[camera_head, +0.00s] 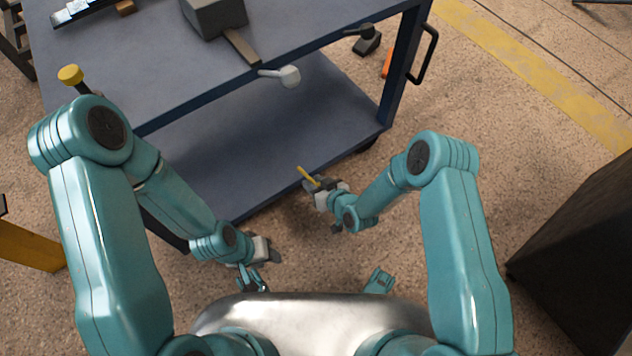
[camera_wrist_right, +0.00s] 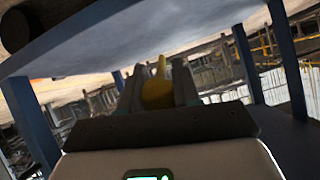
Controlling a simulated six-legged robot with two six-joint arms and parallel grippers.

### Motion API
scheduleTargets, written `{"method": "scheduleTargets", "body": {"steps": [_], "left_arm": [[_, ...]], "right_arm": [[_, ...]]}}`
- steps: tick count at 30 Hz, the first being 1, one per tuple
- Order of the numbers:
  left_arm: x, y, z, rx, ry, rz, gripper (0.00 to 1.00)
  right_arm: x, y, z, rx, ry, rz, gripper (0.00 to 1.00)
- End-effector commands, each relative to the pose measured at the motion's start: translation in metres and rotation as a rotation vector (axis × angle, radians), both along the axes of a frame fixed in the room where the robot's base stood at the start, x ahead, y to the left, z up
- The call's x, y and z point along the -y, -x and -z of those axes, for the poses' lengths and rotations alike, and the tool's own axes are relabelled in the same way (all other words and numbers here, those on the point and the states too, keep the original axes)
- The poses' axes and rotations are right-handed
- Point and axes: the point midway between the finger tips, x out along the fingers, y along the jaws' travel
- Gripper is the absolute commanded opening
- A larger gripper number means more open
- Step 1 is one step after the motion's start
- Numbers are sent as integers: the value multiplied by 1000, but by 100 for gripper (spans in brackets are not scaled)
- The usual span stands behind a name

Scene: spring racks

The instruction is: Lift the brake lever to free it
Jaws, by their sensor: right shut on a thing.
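The brake lever is a thin yellow bar (camera_head: 307,175) at the front edge of the cart's lower shelf. My right gripper (camera_head: 314,185) is shut on it. In the right wrist view the yellow lever (camera_wrist_right: 158,88) stands between the two grey fingers, with its narrow end pointing up. The lever's mount is hidden by the gripper. My left gripper (camera_head: 272,253) hangs lower left, apart from the lever. Its fingers are too small and dark to tell if they are open.
The blue cart (camera_head: 150,122) has a top deck and a lower shelf (camera_head: 270,130). A dark box (camera_head: 580,260) is at the right.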

Motion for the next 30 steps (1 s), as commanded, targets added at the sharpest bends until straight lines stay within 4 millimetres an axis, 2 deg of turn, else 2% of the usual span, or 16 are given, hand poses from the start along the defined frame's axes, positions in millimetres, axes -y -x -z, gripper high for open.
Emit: {"method": "scheduleTargets", "body": {"steps": [1, 10, 27, 28, 29, 30], "left_arm": [[1, 1, -6, -2, 0, 4, 40], [2, 2, -9, -4, 2, 9, 40], [2, 2, -10, -3, 2, 9, 40], [2, 2, -10, -3, 2, 9, 40], [2, 2, -10, -3, 2, 9, 40], [2, 2, -10, -3, 2, 9, 40]], "right_arm": [[-2, -4, -9, -14, 16, -2, 0], [-5, -8, -18, -44, 38, 0, 0], [-6, -11, -21, -37, 36, 0, 0], [-6, -11, -21, -37, 36, 0, 38], [-6, -11, -21, -38, 35, 1, 47], [-6, -11, -20, -40, 36, 0, 53]]}}
